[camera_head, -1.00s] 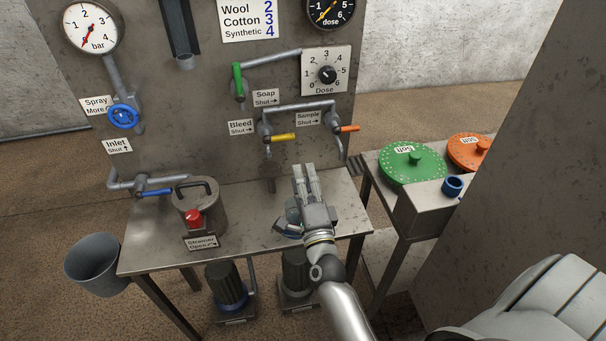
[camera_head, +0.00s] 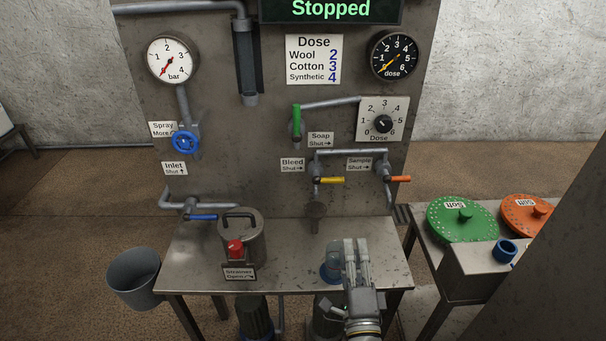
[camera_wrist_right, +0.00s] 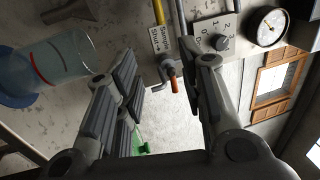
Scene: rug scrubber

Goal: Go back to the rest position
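My right gripper (camera_head: 357,246) is over the right front part of the steel bench (camera_head: 200,262), pointing toward the panel. In the right wrist view its two fingers (camera_wrist_right: 168,60) stand apart with nothing between them. A clear cup with a red line and a blue end (camera_wrist_right: 55,65) is beside the left finger in that view, outside the grip. In the head view the cup (camera_head: 330,262) is on the bench just left of the gripper, partly hidden by it. My left gripper is not in view.
The panel holds the orange sample handle (camera_head: 400,179), yellow bleed handle (camera_head: 332,181), green soap handle (camera_head: 297,120) and dose dial (camera_head: 382,124). A strainer pot (camera_head: 240,245) stands on the bench.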

